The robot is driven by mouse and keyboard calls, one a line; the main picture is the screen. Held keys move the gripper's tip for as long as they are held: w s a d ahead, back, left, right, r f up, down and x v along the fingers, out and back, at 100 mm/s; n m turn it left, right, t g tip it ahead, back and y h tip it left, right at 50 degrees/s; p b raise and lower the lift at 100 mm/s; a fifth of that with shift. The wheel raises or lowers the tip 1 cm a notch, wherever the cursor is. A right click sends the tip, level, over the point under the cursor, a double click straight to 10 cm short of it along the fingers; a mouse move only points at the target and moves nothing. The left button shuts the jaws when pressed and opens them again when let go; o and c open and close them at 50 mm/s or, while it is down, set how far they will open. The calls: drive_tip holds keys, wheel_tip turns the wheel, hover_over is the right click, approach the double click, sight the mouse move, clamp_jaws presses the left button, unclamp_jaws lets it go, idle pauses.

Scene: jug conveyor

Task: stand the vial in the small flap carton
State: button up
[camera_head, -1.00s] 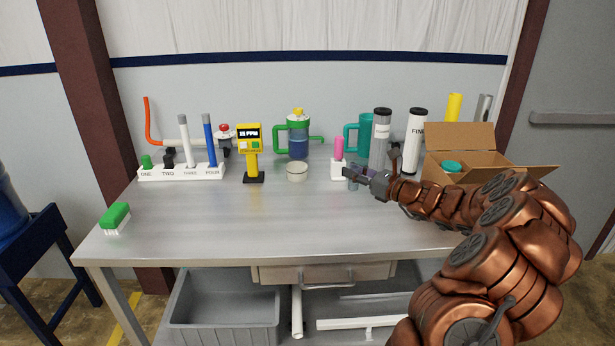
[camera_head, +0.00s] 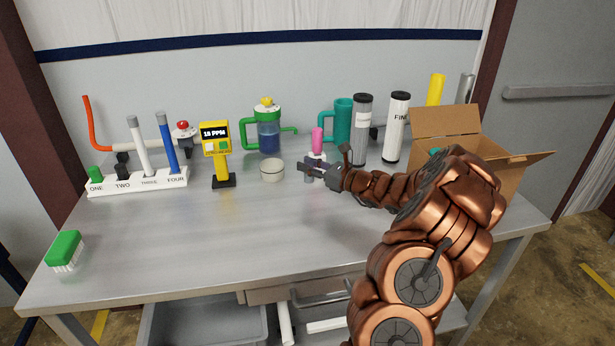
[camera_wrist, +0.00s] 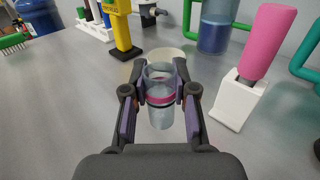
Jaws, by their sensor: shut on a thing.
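My gripper (camera_head: 307,169) is shut on the vial, a clear cylinder with a pink band. In the wrist view the vial (camera_wrist: 160,112) stands upright between the two fingers (camera_wrist: 160,92), its open top facing up. In the head view the vial (camera_head: 309,176) is small and partly hidden by the fingers. I cannot tell whether its base touches the table. The flap carton (camera_head: 492,178) is brown cardboard with open flaps, at the right of the table behind my arm. A teal thing shows inside it.
A white holder with a pink-handled tool (camera_wrist: 250,70) stands close right of the gripper. A shallow round cup (camera_head: 272,170) is just left. Tall grey (camera_head: 362,130) and white (camera_head: 396,128) cylinders stand between gripper and carton. The front middle table is clear.

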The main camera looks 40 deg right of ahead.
sight(309, 177)
drive_tip(key=shift+f+p, duration=0.35)
drive_tip(key=shift+f, duration=1.75)
drive_tip(key=shift+f, duration=0.15)
drive_tip(key=o, duration=0.9)
drive_tip(key=shift+o, duration=0.2)
drive_tip(key=b+v, duration=0.2)
drive_tip(key=v, duration=1)
